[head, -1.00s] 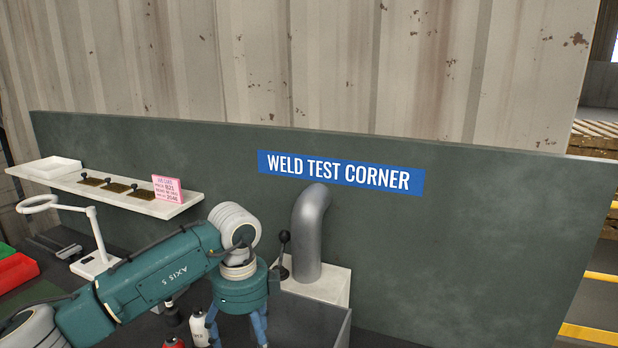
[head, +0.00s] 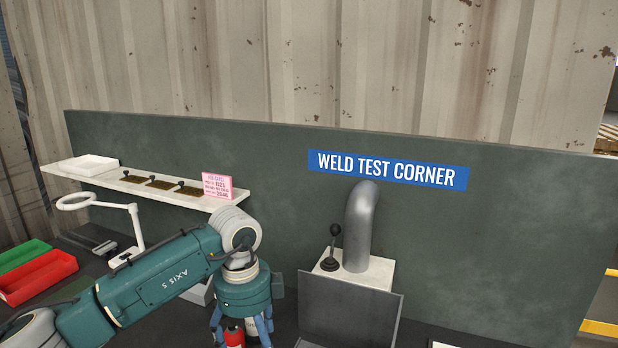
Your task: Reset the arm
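My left arm comes in from the lower left. Its gripper (head: 241,332) points down at the bottom edge of the head view, with its blue fingers partly cut off by the frame. The fingertips are hidden, so its opening does not show. A red bottle (head: 234,337) and a pale bottle (head: 252,328) show behind and between the fingers; I cannot see any contact. My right gripper is out of view.
A shelf (head: 140,185) on the green panel (head: 520,240) holds a white tray (head: 88,165), small plates and a pink card (head: 217,186). A ring lamp (head: 136,225) and red bin (head: 38,277) stand left. A grey pipe (head: 358,228), black lever (head: 333,240) and metal box (head: 350,307) stand right.

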